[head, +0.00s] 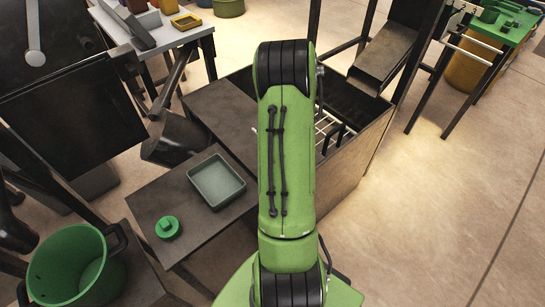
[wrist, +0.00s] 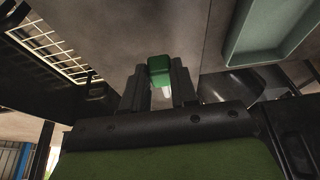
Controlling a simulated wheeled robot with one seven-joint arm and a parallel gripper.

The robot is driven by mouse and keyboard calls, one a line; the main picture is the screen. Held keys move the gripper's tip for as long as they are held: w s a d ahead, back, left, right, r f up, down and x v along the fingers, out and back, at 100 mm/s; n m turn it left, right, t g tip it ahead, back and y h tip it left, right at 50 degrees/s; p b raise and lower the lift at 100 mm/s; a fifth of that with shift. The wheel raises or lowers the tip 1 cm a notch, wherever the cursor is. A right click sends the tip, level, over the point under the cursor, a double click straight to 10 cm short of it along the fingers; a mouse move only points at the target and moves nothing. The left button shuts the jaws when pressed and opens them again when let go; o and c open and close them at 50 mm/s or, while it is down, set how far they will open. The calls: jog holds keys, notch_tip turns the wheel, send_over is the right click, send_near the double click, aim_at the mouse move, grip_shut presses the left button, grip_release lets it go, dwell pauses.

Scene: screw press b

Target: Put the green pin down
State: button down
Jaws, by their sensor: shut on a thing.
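The green pin (wrist: 160,68) is between the two dark fingers of my gripper (wrist: 159,85) in the wrist view. The gripper is shut on it. A green block-like top and a short pale part of the pin show. A dark, flat surface fills the view beyond the pin, and I cannot tell how far off it is or whether the pin touches it. In the head view my green arm hides the gripper and the pin.
A grey-green tray (head: 217,181) lies on the dark table (head: 190,245), beside a round green piece (head: 168,227). The tray also shows in the wrist view (wrist: 270,35). A green bucket (head: 75,265) stands at lower left. A dark metal frame with a chute (head: 383,57) stands at upper right.

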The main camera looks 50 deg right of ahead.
notch_tip(320, 180, down, 7)
jog(key=shift+f+b, duration=0.1)
jog(key=shift+b, duration=0.85)
jog(key=c, duration=1.3)
grip_release()
jog(key=shift+c, duration=0.2)
jog(key=o, duration=0.5)
jog(key=shift+c, duration=0.2)
